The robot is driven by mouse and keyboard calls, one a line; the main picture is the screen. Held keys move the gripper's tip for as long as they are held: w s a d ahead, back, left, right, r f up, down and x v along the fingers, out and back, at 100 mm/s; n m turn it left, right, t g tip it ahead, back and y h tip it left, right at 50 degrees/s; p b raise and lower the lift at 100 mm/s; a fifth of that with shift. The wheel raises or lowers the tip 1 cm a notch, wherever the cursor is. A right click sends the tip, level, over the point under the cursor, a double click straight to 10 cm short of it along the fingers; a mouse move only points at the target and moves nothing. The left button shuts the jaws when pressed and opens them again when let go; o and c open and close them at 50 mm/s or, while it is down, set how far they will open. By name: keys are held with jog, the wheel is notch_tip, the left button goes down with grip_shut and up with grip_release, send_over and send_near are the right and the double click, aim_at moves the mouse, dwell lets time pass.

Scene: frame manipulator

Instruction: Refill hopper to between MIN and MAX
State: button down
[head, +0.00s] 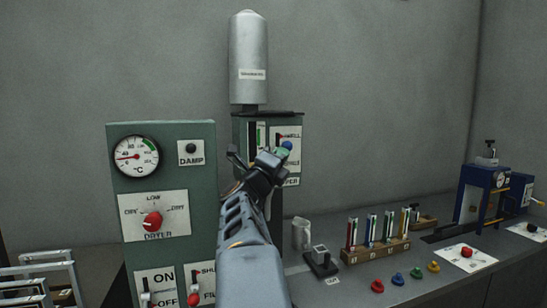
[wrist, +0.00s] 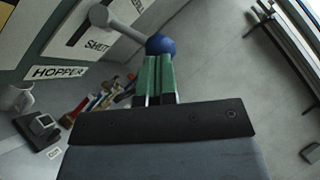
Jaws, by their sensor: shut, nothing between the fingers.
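The hopper (head: 240,122) is a green box under a grey cylinder (head: 249,65) with a small label. A narrow gauge (head: 253,134) with a green strip shows on its face. Its MIN and MAX marks are too small to read. A lever with a blue ball knob (head: 288,145) sits on the front. In the wrist view the knob (wrist: 161,44) ends a pale rod near a SHUT label (wrist: 97,45). My gripper (head: 281,154) is shut and empty, its green fingertips (wrist: 157,59) right at the knob. I cannot tell whether they touch it. My arm hides the hopper's lower part.
A green dryer panel (head: 166,259) with dial, red knob and switches stands left, close to my arm. A bench on the right holds a pale cup (head: 301,234), a small black device (head: 321,262), a wooden rack (head: 376,250) of coloured tubes, several coloured knobs and a blue press (head: 476,196).

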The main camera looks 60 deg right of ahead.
jog(key=b+v, duration=0.4)
jog(key=v, duration=1)
jog(key=shift+s+r+b, duration=0.2)
jog(key=shift+r+b, duration=0.05)
jog(key=shift+b, duration=0.15)
